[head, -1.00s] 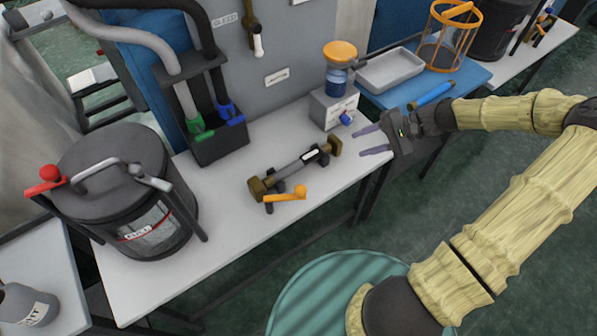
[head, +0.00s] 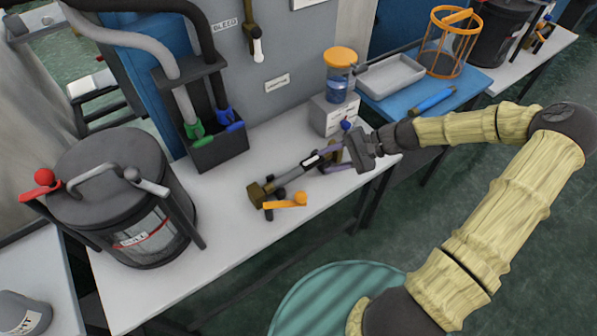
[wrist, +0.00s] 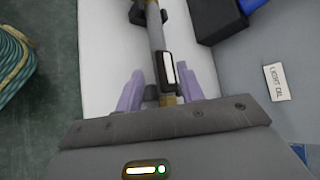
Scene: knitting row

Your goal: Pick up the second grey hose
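A light grey hose (head: 143,47) arches down into a black holder (head: 219,152) and ends in a green fitting (head: 194,129). A black hose (head: 203,35) beside it runs into the same holder, by a blue fitting (head: 229,116). I cannot tell which one is meant by the second grey hose. My gripper (head: 328,157) is over the bench, right of the holder, at the right end of a grey bar with brass ends (head: 291,172). In the wrist view its purple fingers (wrist: 161,78) are apart, on either side of the bar (wrist: 156,35). Contact is unclear.
An orange lever (head: 286,202) sits in front of the bar. A box with an orange-topped jar (head: 340,75) stands close behind my gripper. A large dark lidded pot (head: 115,165) fills the bench's left. The bench front (head: 215,235) is clear.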

